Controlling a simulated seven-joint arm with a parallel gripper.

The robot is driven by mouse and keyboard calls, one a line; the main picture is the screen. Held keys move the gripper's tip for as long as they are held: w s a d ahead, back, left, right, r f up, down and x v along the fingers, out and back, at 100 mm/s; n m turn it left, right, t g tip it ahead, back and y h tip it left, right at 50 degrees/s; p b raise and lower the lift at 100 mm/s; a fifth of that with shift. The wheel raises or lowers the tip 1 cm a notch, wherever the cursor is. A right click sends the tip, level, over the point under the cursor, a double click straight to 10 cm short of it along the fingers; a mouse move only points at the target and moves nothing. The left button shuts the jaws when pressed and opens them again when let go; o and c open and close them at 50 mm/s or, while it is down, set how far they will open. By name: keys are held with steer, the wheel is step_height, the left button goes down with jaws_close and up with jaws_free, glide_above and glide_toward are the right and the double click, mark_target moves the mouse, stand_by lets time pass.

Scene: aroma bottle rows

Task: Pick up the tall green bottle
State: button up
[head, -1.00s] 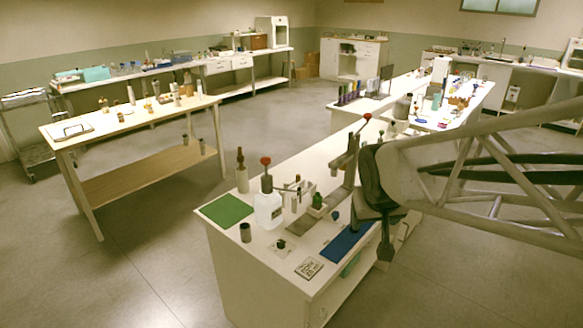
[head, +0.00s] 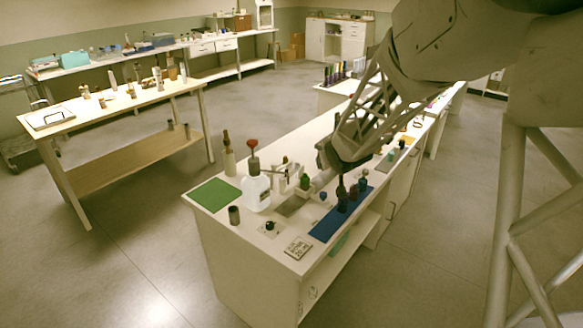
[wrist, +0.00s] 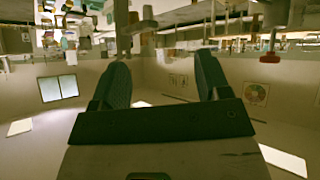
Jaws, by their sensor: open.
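A small green bottle (head: 305,181) stands near the middle of the front bench, left of my arm. I cannot tell for sure whether it is the tall green bottle. Several dark blue bottles (head: 353,193) stand in a row on the blue mat (head: 326,229), to its right. My gripper (head: 340,180) is above the bench, near the blue bottles; its fingertips are hard to make out in the head view. In the wrist view its two dark fingers (wrist: 163,82) are spread with nothing between them. The wrist picture is upside down.
A clear jug (head: 256,193), a brown-topped bottle (head: 229,158), a dark cup (head: 234,215) and a green mat (head: 213,194) occupy the bench's left side. A lettered sign (head: 298,248) lies at the front edge. More bottles stand behind, partly hidden by my arm.

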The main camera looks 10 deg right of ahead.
steer(key=w+f+n+t+y, duration=0.1)
steer(key=w+f+t+y, duration=0.1)
steer(key=w+f, duration=0.65)
steer(key=n+y, duration=0.1)
steer(key=y, duration=0.2)
glide_toward(306, 177)
steer(key=shift+t, duration=0.4)
steer(key=x, duration=0.5)
steer(key=shift+s+f, duration=0.1)
steer(key=shift+f, duration=0.3)
steer(key=shift+n, duration=0.3)
steer(key=shift+x, duration=1.3)
steer(key=shift+x, duration=2.6)
steer(key=shift+c, duration=0.5)
